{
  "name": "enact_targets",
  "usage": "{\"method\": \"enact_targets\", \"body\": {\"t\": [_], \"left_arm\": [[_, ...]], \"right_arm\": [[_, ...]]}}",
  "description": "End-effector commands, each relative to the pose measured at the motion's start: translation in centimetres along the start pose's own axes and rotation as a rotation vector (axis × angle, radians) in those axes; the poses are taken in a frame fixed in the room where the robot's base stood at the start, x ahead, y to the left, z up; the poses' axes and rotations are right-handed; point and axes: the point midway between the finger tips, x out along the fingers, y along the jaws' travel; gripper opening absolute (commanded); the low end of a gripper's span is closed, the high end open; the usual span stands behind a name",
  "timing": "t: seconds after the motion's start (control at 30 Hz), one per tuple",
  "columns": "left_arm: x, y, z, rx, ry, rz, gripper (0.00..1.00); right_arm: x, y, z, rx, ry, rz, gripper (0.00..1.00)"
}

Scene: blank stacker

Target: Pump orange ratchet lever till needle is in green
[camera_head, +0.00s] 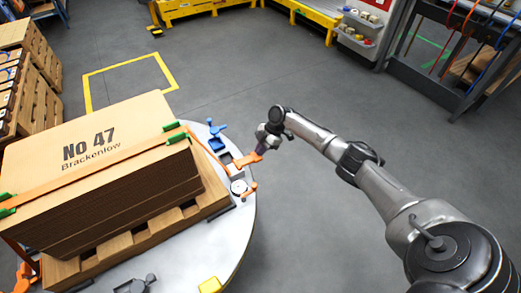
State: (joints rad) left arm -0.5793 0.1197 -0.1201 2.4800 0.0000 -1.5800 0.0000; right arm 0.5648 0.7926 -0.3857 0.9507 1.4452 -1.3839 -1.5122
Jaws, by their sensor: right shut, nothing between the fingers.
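The orange ratchet lever (247,158) sits at the right edge of the round grey turntable, beside the cardboard stack. My right gripper (262,147) is shut and empty at the lever's outer end. I cannot tell whether it touches the lever. A small round white gauge (239,187) is just below the lever in the picture; its needle and green zone are too small to read. A second orange piece (250,190) is beside the gauge. An orange strap (100,166) crosses the stack. My left gripper is not in view.
The cardboard stack (90,150) marked "No 47 Brackenlow" lies on a wooden pallet (150,235) on the turntable (237,240). Green corner pieces (176,138) hold the strap. A blue fitting (217,143) stands behind the lever. A yellow block (210,285) is at the front. Open floor lies beyond.

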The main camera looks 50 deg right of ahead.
Motion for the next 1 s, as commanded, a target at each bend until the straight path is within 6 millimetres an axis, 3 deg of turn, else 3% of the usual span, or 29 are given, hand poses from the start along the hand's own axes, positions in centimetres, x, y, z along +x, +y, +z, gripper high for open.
{"method": "enact_targets", "body": {"t": [0.63, 0.9, 1.0], "left_arm": [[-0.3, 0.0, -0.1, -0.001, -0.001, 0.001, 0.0], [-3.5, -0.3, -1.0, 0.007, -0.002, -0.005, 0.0], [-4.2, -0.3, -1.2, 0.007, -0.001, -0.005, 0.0]], "right_arm": [[-0.3, 0.0, -0.1, 0.001, -0.003, -0.001, 0.0], [-3.9, 0.1, -2.3, -0.001, -0.002, -0.001, 0.0], [-5.8, 0.1, -2.1, 0.001, -0.003, 0.0, 0.0]]}}
